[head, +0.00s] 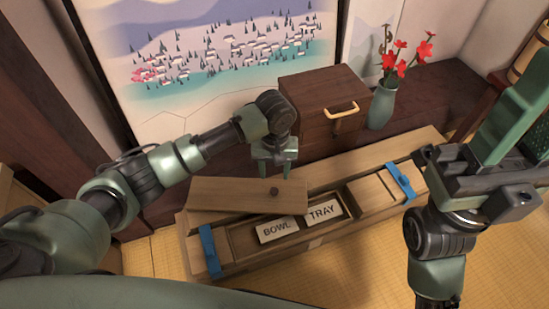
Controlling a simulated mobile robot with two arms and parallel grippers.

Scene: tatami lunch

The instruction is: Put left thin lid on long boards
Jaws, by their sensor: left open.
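The left thin lid (235,194) is a flat wooden board with a dark round knob (274,191) near its right end. It lies over the back left part of a long wooden box, overlapping the long boards (338,181) along the box's back side. Whether it rests fully on them I cannot tell. My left gripper (277,170) points down just behind and above the knob, its two green fingers apart and empty. My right gripper (510,125) is raised at the right edge, partly cut off, away from the box; its finger gap is unclear.
The box's open middle holds BOWL (277,230) and TRAY (323,211) plates. Blue straps cross its left (209,250) and right (401,181) ends. Behind stand a dark wooden chest (310,90) and a green vase (382,103) with red flowers. Tatami in front is clear.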

